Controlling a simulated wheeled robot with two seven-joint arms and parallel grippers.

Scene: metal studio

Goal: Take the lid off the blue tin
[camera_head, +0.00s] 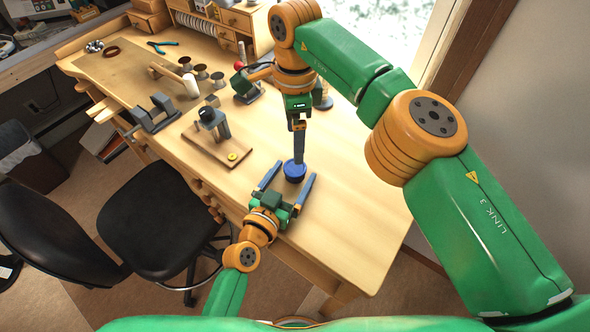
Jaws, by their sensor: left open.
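The blue tin (295,174) is small and round and stands on the wooden workbench (355,210). Its lid cannot be told apart from its body at this size. My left gripper (294,169) lies low over the bench with its two blue fingers wide apart. The tin appears between its fingertips, with a gap on each side. My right gripper (298,158) points down from above, its finger end at the top of the tin. Its fingers show edge-on as one dark blue bar, so their opening and any contact with the tin are unclear.
A wooden board with a grey device (212,120) stands left of the tin. Spools (201,72), a grey vise (158,112), blue pliers (162,45) and a drawer cabinet (238,18) are farther back. A black chair (155,225) is at the bench's front. The bench's right part is clear.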

